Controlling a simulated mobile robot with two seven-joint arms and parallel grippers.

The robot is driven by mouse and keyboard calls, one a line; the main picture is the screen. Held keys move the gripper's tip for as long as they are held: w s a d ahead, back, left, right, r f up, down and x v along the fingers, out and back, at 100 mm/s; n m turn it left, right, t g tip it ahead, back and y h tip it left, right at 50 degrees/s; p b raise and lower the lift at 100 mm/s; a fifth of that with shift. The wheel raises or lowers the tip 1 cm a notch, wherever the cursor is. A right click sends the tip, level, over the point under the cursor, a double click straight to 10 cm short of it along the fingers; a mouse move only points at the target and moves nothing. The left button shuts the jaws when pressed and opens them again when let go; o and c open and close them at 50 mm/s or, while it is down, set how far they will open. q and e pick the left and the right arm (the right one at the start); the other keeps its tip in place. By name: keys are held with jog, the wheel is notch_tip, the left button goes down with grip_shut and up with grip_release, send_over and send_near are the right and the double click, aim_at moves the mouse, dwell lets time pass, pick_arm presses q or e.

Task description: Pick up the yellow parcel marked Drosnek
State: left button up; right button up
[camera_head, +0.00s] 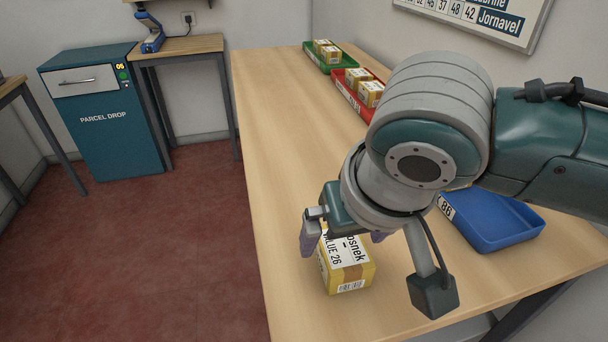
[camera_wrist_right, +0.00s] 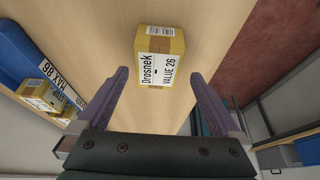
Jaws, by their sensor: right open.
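The yellow parcel (camera_head: 348,276) stands on the wooden counter near its front edge. In the right wrist view the whole label on the parcel (camera_wrist_right: 160,58) reads "Drosnek - VALUE 26". My right gripper (camera_head: 342,240) is above the parcel, at its far side. Its purple fingers (camera_wrist_right: 158,90) are apart with nothing between them, and the parcel lies just beyond their tips in the wrist view. I cannot tell how high the tips are. My left gripper is not in view.
A blue tray (camera_head: 508,238) lies to the right, partly behind my arm. A red tray (camera_head: 345,91) and a green tray (camera_head: 313,58) with yellow parcels stand farther back. The counter's left side is clear.

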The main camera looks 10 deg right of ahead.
aim_at(344, 247)
jog(key=b+x, duration=0.1)
jog(key=x, duration=0.3)
jog(key=shift+s+d, duration=0.15)
jog(key=c, duration=1.5)
